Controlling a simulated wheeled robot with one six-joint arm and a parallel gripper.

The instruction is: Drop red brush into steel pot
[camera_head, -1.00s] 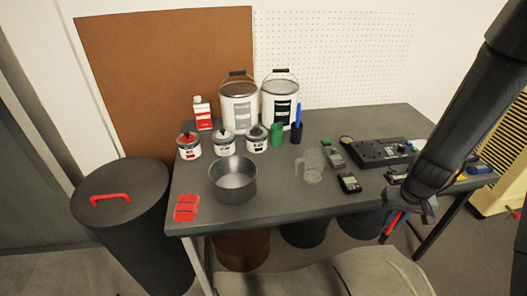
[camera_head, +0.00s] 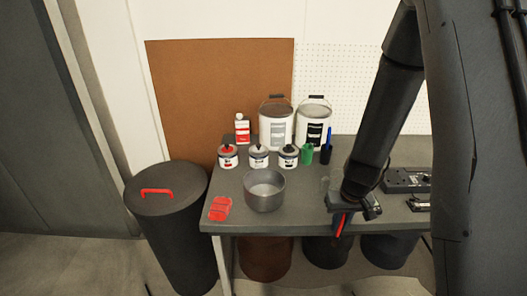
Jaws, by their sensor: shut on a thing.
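The steel pot (camera_head: 265,194) stands upright on the grey table near its front left, its mouth open and looking empty. My gripper (camera_head: 343,216) is at the table's front edge, to the right of the pot and apart from it. It is shut on the red brush (camera_head: 340,225), of which a thin red part shows hanging below the jaws. The rest of the brush is hidden by the gripper.
Several small paint cans, including a red-topped one (camera_head: 228,156), and two large buckets (camera_head: 277,128) stand behind the pot. A red cloth-like item (camera_head: 220,208) lies left of it. A lidded black bin (camera_head: 168,230) stands left of the table (camera_head: 290,220).

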